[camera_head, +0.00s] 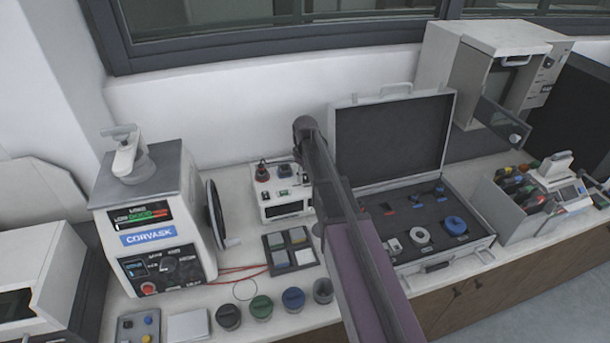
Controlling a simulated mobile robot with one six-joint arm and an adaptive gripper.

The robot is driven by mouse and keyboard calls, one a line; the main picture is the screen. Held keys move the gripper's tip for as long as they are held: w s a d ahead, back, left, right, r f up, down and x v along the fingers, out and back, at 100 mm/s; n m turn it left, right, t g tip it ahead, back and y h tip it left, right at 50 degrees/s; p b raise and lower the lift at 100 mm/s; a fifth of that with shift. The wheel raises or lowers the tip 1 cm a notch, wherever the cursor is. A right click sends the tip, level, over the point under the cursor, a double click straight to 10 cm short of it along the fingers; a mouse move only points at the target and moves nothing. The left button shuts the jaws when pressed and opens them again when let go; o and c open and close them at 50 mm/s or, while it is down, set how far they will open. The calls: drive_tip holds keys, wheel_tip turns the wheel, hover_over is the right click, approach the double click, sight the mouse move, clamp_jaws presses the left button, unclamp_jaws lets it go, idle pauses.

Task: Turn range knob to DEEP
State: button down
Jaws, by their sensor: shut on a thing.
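A white bench machine marked CORVASK (150,225) stands at the left with a lit display. Its dark front panel carries a round dark knob (167,265) and a red button (148,288). A small white box (283,192) with dark and red knobs on top stands at mid-bench, partly behind my arm. The labels are too small to read, so I cannot tell which knob is the range knob or where it points. My arm rises from the bottom edge to a dark joint above the small box. I cannot make out my gripper; it may be hidden behind the arm.
An open case (467,258) with tools in dark foam lies right of my arm. A cabinet with an open door (500,65) stands at back right.

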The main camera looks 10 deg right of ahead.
drive_tip(key=m, duration=0.4)
drive_tip(key=shift+s+m, duration=0.1)
drive_tip(key=shift+m, duration=0.2)
drive_tip(key=m, duration=0.4)
drive_tip(key=shift+m, duration=0.3)
drive_tip(key=shift+c, duration=1.3)
unclamp_jaws()
